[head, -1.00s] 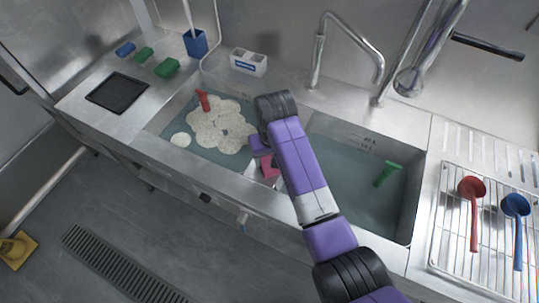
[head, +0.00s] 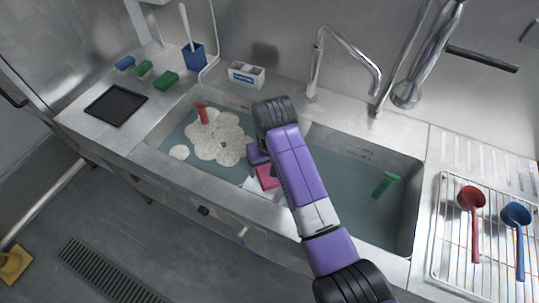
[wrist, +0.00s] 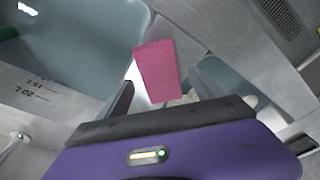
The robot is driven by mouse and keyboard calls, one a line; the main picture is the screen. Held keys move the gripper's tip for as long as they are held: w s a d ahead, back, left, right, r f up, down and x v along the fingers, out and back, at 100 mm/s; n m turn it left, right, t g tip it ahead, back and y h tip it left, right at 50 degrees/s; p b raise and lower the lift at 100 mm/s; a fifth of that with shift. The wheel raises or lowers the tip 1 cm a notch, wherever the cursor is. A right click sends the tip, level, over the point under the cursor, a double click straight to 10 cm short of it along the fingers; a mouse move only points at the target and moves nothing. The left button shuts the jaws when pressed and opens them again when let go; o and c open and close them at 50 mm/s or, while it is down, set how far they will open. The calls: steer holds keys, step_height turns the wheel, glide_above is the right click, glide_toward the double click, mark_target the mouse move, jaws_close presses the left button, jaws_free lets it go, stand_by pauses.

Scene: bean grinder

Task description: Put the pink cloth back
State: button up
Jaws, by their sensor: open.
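The pink cloth (head: 267,177) lies near the front of the divider between the two sink basins, partly hidden by my arm. A white piece (head: 249,184) shows beside it. In the wrist view the pink cloth (wrist: 157,68) is a flat, folded-looking rectangle just beyond my gripper (wrist: 160,98), with white showing along its left side. My gripper (head: 258,154) is open and empty, pointing down near the cloth. In the head view its fingers are mostly hidden behind my arm. I cannot tell how large the gap to the cloth is.
The left basin holds foamy water and a red-handled item (head: 202,114). The right basin holds water and a green item (head: 385,185). The faucet (head: 318,60) rises behind. Red (head: 471,198) and blue (head: 516,215) ladles lie on the right rack. A white holder (head: 246,75) stands behind the basins.

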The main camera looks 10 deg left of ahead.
step_height(320, 180, up, 10)
steer(key=s, duration=0.1)
steer(key=shift+s+d+b, duration=0.15)
steer(key=shift+d+b, duration=0.2)
steer(key=shift+b, duration=0.05)
steer(key=shift+f, duration=0.1)
steer(key=w+a+r+t+y, duration=0.2)
steer(key=w+a+r+t, duration=0.25)
steer(key=w, duration=0.35)
steer(key=s+d+f+m+t+y+b, duration=0.1)
steer(key=s+d+f+m+t+y, duration=0.15)
steer(key=s+d+t, duration=1.05)
steer(key=s+d+g+h, duration=0.1)
steer(key=s+d, duration=0.4)
steer(key=s, duration=0.6)
steer(key=s+d+m+g+h+b, duration=0.1)
steer(key=s+d, duration=0.4)
steer(key=s, duration=0.6)
steer(key=s+d+f+m+g+h+b, duration=0.1)
steer(key=s+d, duration=0.4)
steer(key=s, duration=0.6)
steer(key=shift+d+g+h, duration=0.2)
steer(key=shift+g+h, duration=0.45)
steer(key=shift+h, duration=0.5)
